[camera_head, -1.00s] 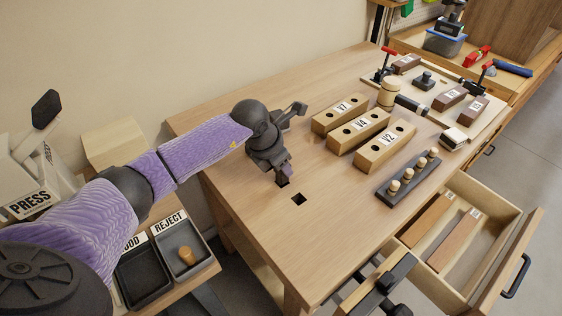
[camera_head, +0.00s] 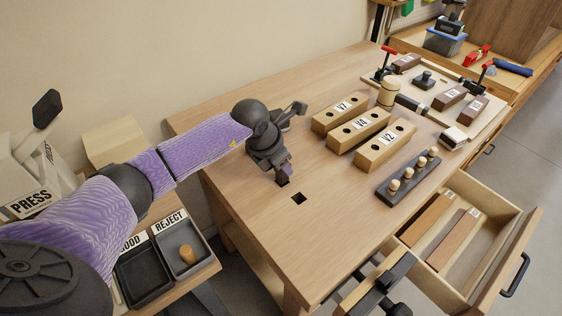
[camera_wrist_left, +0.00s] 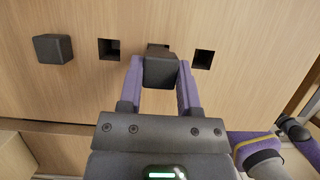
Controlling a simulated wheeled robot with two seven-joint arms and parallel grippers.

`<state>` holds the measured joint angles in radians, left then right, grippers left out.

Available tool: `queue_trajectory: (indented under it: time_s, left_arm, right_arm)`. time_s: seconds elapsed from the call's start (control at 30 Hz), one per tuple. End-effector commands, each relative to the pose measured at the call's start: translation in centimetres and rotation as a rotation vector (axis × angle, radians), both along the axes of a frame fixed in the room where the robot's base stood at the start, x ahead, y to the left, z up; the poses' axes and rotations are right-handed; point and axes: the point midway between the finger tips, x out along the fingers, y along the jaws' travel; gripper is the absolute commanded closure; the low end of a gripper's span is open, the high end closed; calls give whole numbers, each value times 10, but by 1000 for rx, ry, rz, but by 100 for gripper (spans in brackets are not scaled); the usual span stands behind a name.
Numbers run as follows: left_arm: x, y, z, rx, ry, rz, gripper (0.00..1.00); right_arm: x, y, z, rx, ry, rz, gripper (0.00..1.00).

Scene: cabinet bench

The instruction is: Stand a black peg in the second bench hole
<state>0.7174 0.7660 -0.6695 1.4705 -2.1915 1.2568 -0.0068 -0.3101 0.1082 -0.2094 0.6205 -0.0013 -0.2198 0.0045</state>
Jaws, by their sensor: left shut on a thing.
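My left gripper (camera_head: 284,176) is shut on a black peg, low over the bench top (camera_head: 245,185) near its left end. In the left wrist view the held black peg (camera_wrist_left: 160,71) sits between the purple fingers and covers most of a square hole (camera_wrist_left: 157,46). I cannot tell whether its lower end is in that hole. An open hole (camera_wrist_left: 203,59) lies to its right and another open hole (camera_wrist_left: 109,49) to its left. A second black peg (camera_wrist_left: 53,48) stands farther left in the row. In the head view one open hole (camera_head: 298,199) shows in front of the gripper. My right gripper is out of view.
Wooden blocks V7 (camera_head: 341,113), V4 (camera_head: 358,132) and V2 (camera_head: 385,146) and a dark rack (camera_head: 409,178) with light pegs stand to the right. A drawer (camera_head: 505,225) is open at the front, beside a vise (camera_head: 378,288). Trays (camera_head: 146,283) stand below left.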

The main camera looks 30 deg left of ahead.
Motion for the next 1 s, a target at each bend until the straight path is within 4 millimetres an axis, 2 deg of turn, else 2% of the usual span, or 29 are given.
queue_trajectory:
  time_s: [1.0]
  left_arm:
    - [0,0,-14,0,0,0,100]
  right_arm:
    - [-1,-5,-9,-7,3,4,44]
